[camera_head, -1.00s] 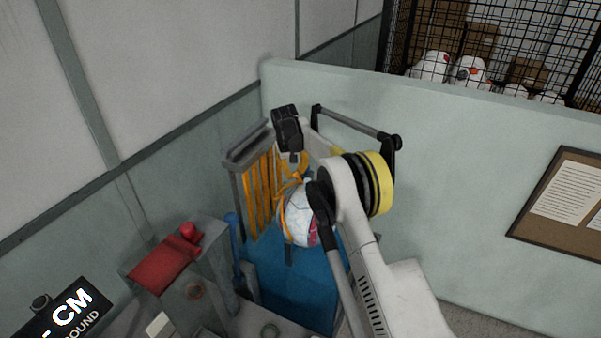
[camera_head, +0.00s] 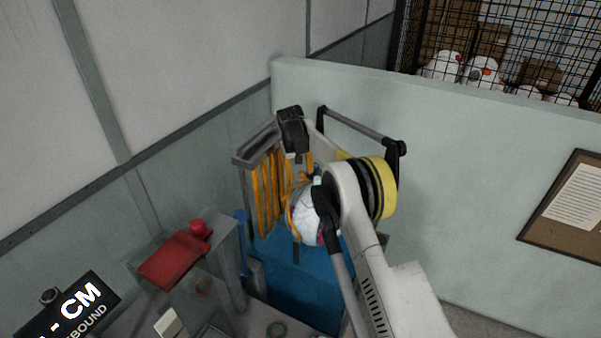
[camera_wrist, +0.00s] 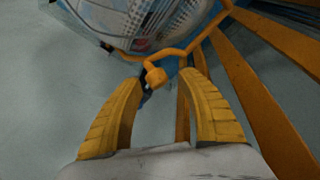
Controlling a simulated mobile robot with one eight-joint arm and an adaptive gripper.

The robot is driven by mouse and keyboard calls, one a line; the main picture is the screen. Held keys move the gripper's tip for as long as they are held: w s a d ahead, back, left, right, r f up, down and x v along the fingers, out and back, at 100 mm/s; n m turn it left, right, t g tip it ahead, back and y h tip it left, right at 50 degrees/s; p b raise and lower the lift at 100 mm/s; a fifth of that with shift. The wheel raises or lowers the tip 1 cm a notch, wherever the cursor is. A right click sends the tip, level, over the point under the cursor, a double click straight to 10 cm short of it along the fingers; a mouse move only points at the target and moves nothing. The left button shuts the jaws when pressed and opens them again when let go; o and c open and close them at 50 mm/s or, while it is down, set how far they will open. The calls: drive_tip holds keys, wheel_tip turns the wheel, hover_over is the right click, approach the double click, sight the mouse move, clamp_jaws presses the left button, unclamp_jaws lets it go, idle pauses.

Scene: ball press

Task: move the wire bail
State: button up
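The wire bail (camera_wrist: 190,45) is an orange bent wire with a round knob (camera_wrist: 155,77). In the wrist view it runs along the edge of a white and blue patterned ball (camera_wrist: 150,20). My gripper (camera_wrist: 163,82) has two yellow fingers spread apart, with nothing seen clamped between them. The knob lies at or just beyond the fingertips, nearer the left one; contact cannot be told. In the head view part of the ball (camera_head: 303,222) shows left of my arm, with a little of the orange bail (camera_head: 290,200) around it. My fingers are mostly hidden there.
Orange slats (camera_head: 268,195) under a grey bar stand close left of the ball. Below is a blue panel (camera_head: 300,290). A grey stand with a red pad (camera_head: 173,260) is at lower left. A pale partition wall (camera_head: 450,160) stands behind and to the right.

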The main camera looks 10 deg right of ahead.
drive_tip(key=shift+s+r, duration=0.1)
drive_tip(key=shift+r, duration=0.05)
drive_tip(key=v, duration=1.1)
drive_tip(key=shift+r, duration=0.4)
